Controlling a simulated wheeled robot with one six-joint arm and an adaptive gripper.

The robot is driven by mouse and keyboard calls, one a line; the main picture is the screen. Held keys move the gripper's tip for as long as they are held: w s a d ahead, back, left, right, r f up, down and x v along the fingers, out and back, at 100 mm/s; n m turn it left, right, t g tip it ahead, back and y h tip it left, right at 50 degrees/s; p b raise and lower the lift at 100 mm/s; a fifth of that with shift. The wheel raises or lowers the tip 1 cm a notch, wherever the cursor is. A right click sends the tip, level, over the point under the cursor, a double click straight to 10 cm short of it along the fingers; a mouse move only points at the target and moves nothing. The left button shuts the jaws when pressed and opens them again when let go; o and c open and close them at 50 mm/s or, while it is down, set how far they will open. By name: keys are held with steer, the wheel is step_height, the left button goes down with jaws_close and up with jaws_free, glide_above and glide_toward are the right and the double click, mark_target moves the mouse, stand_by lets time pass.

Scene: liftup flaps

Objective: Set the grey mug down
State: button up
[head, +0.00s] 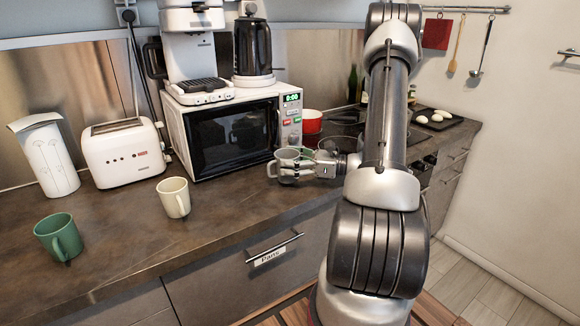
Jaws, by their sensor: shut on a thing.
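The grey mug (285,160) is in front of the right part of the microwave, close to the counter's front edge. My gripper (300,170) is shut on it from the right, with fingers at the mug's right side. The mug looks upright. I cannot tell whether its base touches the brown counter (130,225). My arm hides part of the counter to the right.
A cream mug (173,197) and a green mug (58,237) stand on the counter at left. A white toaster (125,152) and microwave (230,135) stand behind. A red pot (312,123) is by the microwave. The counter between the cream mug and grey mug is clear.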

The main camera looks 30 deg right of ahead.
steer(key=shift+f, duration=0.7)
steer(key=shift+f, duration=0.15)
steer(key=o, duration=1.4)
